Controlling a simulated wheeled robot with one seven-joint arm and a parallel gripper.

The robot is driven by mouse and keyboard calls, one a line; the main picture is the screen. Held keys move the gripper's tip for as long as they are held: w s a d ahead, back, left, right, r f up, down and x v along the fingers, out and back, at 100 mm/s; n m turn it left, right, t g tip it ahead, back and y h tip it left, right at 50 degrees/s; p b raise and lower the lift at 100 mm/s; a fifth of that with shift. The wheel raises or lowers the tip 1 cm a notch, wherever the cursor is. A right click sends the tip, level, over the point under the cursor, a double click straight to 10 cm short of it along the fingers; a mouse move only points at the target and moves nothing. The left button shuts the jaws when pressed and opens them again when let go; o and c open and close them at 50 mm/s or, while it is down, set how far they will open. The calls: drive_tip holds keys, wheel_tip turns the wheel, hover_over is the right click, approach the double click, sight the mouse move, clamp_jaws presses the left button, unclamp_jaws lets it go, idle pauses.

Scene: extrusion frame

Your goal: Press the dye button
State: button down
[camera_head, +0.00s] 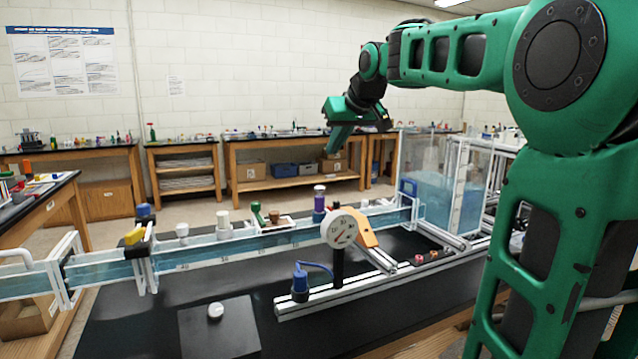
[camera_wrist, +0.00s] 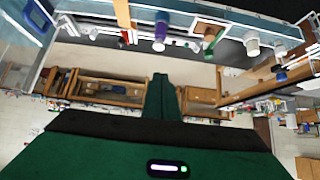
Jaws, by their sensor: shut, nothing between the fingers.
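No part is clearly labelled as the dye button. Candidates are a purple cylinder with a pale cap (camera_head: 319,198) on the water channel (camera_head: 250,243), a white knob (camera_head: 215,311) on a dark plate at the front, and small red knobs (camera_head: 419,260) on the black bench top. The purple cylinder also shows at the top of the wrist view (camera_wrist: 160,32). My gripper (camera_head: 338,148) is shut and empty, raised above and behind the channel, apart from all of these. It also shows in the wrist view (camera_wrist: 161,95).
A water tank (camera_head: 435,180) stands at right.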

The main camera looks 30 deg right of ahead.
drive_tip(key=shift+w+d+f, duration=0.1)
hover_over(318, 188)
drive_tip(key=s, duration=0.3)
wheel_tip(318, 188, down, 9)
drive_tip(key=shift+w+f, duration=0.1)
drive_tip(key=shift+f, duration=0.85)
